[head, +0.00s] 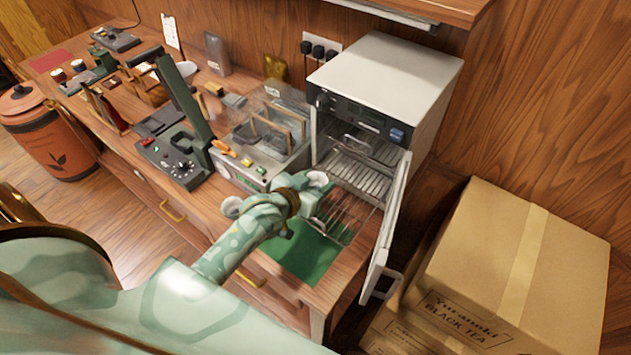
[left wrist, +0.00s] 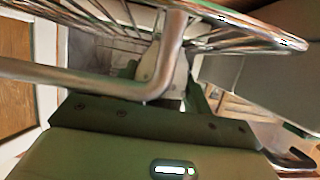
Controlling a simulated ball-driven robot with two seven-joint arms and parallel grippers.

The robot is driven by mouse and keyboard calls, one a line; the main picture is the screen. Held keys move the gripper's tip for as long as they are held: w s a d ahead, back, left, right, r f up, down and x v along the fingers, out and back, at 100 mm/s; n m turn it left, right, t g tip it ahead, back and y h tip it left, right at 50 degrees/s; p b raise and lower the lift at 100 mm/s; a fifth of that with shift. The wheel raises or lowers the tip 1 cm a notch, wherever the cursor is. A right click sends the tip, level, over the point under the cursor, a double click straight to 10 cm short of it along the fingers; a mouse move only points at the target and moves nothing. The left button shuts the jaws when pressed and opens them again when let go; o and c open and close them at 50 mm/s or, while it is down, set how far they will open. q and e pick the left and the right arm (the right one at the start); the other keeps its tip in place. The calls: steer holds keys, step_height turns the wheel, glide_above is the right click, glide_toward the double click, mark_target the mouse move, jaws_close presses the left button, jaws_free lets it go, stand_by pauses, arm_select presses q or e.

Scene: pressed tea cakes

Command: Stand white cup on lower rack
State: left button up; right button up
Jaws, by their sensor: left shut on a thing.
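The lower rack (head: 348,216) is a wire shelf drawn out of the open white cabinet (head: 400,75). My left gripper (head: 322,208) is at its front-left part, shut. In the left wrist view the rack's thick metal rim (left wrist: 80,80) crosses close in front of my left gripper (left wrist: 165,95), which appears shut on it. The contact itself is partly hidden. A small white rounded vessel (head: 187,69), possibly the white cup, stands at the back of the bench, partly hidden behind a dark upright lever. My right gripper is not in view.
The cabinet door (head: 388,225) hangs open to the right of the rack. A green mat (head: 300,257) lies below the rack at the bench's front. Cardboard boxes (head: 510,265) fill the right.

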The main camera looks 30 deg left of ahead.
arm_select(q)
steer(key=shift+f, duration=0.15)
steer(key=o, duration=1)
steer(key=shift+c, duration=0.2)
steer(key=shift+r, duration=0.2)
steer(key=p+v, duration=0.2)
steer(key=v, duration=1)
